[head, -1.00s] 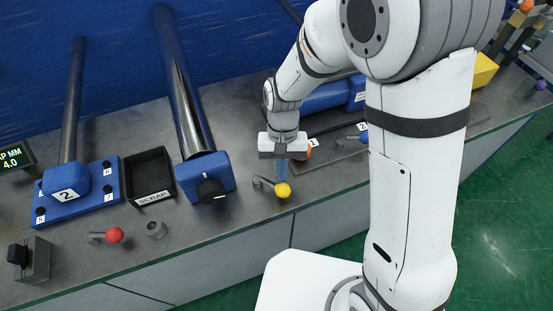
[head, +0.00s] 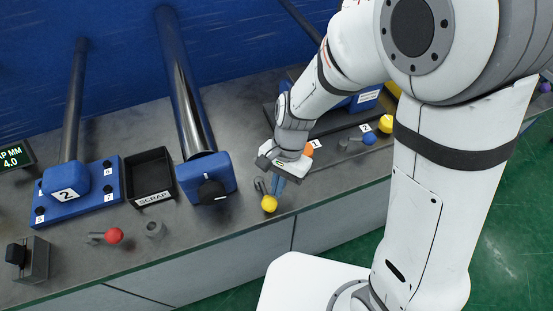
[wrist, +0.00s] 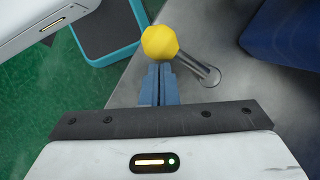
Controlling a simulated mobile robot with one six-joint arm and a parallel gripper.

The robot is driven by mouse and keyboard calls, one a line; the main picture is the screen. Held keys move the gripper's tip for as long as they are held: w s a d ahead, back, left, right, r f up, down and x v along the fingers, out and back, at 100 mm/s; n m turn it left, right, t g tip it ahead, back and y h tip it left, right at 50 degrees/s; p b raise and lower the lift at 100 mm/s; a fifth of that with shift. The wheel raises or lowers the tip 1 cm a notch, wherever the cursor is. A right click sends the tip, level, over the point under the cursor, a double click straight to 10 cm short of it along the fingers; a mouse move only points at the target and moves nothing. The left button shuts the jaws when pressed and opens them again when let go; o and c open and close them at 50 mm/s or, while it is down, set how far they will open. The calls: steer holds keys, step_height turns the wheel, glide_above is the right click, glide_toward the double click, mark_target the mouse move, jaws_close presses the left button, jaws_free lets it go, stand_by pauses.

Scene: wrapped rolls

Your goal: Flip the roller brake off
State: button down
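A lever with a yellow ball knob (head: 269,203) stands at the front edge of the grey bench, right of the big dark roller (head: 188,90). I see no label on it. In the wrist view its yellow knob (wrist: 160,43) lies just beyond my fingertips, and its metal rod (wrist: 196,66) runs right to a round pivot. My gripper (head: 277,190) points down at the lever. In the wrist view its blue fingers (wrist: 160,70) are together, with only a thin line between them. They overlap or touch the knob's near side; exact contact is unclear.
A blue roller end block (head: 207,178) and a black SCRAP bin (head: 150,177) stand to the left. A red-knobbed lever (head: 113,235) is farther left. An orange knob (head: 308,149) and a blue-knobbed lever (head: 368,138) are close on the right.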

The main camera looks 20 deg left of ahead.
steer(key=shift+s, duration=0.15)
stand_by(0.3)
steer(key=v, duration=0.7)
steer(key=shift+w+r, duration=0.25)
steer(key=shift+r, duration=0.15)
steer(key=s+d+r+n+t, duration=0.1)
steer(key=d+r+t, duration=0.2)
steer(key=d, duration=0.9)
steer(key=s+d+r+n+t+h, duration=0.1)
steer(key=d+r+n+t, duration=0.1)
steer(key=d+r, duration=0.5)
steer(key=d+t, duration=0.1)
steer(key=d, duration=0.3)
steer(key=shift+d+t, duration=0.3)
steer(key=shift+d, duration=0.1)
